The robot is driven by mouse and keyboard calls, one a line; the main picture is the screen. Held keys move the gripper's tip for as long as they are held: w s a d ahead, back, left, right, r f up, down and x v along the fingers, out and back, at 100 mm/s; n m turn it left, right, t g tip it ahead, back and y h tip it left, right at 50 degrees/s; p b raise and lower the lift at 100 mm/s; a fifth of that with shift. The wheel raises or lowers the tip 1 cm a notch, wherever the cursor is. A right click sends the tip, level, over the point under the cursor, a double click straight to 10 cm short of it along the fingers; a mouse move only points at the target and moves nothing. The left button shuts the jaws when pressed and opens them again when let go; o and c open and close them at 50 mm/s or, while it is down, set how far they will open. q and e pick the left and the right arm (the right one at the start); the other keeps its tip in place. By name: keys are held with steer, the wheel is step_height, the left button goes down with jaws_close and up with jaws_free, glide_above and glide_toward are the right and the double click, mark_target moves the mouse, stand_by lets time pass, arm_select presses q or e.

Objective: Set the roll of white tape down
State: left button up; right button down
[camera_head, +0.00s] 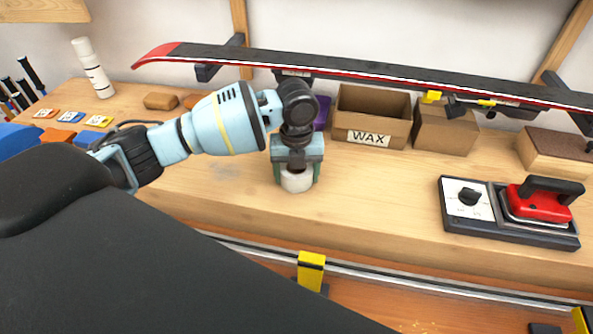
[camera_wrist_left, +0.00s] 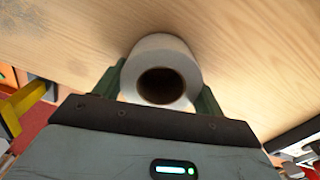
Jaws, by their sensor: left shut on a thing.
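The roll of white tape (camera_head: 297,181) is between the fingers of my left gripper (camera_head: 297,174) over the wooden bench in the head view. The gripper points down and is shut on the roll. In the left wrist view the white roll (camera_wrist_left: 160,72) shows its dark core, with a green finger of my left gripper (camera_wrist_left: 161,90) on each side. The roll is at or just above the bench top (camera_head: 370,190); I cannot tell whether it touches. My right gripper is not in view.
Behind the gripper stand a cardboard box marked WAX (camera_head: 369,136) and another brown box (camera_head: 445,130). A ski (camera_head: 390,72) lies across above them. A red iron (camera_head: 540,203) on its base (camera_head: 466,225) is at right. Bench space between gripper and iron is clear.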

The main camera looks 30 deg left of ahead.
arm_select(q)
steer(key=o, duration=1)
steer(key=shift+f, duration=0.1)
step_height(320, 180, up, 12)
steer(key=shift+r, duration=0.2)
